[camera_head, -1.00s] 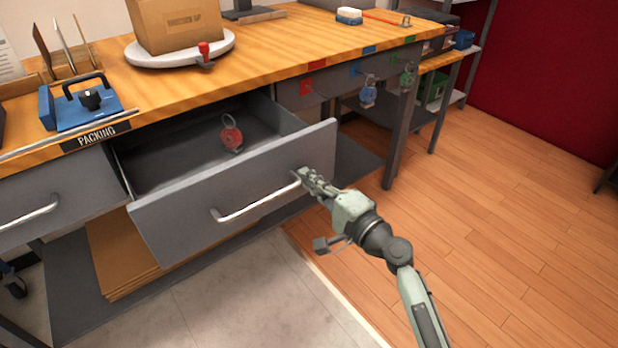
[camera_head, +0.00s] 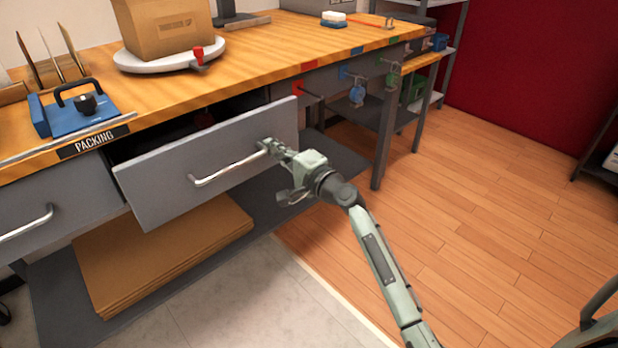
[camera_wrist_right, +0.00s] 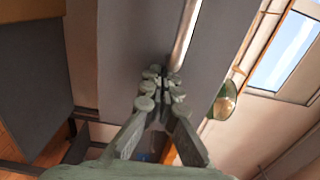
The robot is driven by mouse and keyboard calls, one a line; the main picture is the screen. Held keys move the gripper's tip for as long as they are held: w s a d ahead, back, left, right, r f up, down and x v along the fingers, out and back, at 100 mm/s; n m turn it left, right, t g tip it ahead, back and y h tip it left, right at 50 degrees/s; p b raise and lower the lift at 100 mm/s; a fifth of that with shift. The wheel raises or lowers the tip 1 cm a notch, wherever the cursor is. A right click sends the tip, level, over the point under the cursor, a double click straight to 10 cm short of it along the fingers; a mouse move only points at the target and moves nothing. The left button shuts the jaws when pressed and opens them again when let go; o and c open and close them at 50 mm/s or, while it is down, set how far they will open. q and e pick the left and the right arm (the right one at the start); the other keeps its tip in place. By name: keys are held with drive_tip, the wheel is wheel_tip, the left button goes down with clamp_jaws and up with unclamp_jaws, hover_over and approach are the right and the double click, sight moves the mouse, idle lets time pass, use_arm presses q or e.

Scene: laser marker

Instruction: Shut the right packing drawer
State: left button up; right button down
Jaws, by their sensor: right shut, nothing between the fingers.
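The right packing drawer (camera_head: 215,160) is a grey drawer under the wooden bench, to the right of the PACKING label. It stands partly open, with a dark gap above its front. Its bar handle (camera_head: 225,170) is silver. My right gripper (camera_head: 268,147) is shut and empty, with its fingertips at the right end of the handle, against or very near the drawer front. In the right wrist view the closed fingertips (camera_wrist_right: 162,75) are beside the handle bar (camera_wrist_right: 186,35); contact is hard to tell. A red item (camera_head: 203,117) inside the drawer is mostly hidden. My left gripper is not in view.
A left drawer (camera_head: 50,200) sits shut beside it. On the bench (camera_head: 260,50) are a blue device (camera_head: 75,108) and a box (camera_head: 165,28) on a turntable. Flat cardboard (camera_head: 165,250) lies on the lower shelf.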

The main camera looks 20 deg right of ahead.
drive_tip(key=b+x, duration=0.2)
drive_tip(key=x, duration=0.7)
drive_tip(key=shift+w+f+b, duration=0.15)
drive_tip(key=shift+w+b, duration=0.1)
drive_tip(key=shift+b, duration=0.1)
drive_tip(key=shift+x, duration=0.85)
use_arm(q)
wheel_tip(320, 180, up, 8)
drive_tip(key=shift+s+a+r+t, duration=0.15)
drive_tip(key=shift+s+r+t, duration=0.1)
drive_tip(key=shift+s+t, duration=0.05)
use_arm(e)
drive_tip(key=shift+r, duration=0.2)
drive_tip(key=shift+r, duration=0.15)
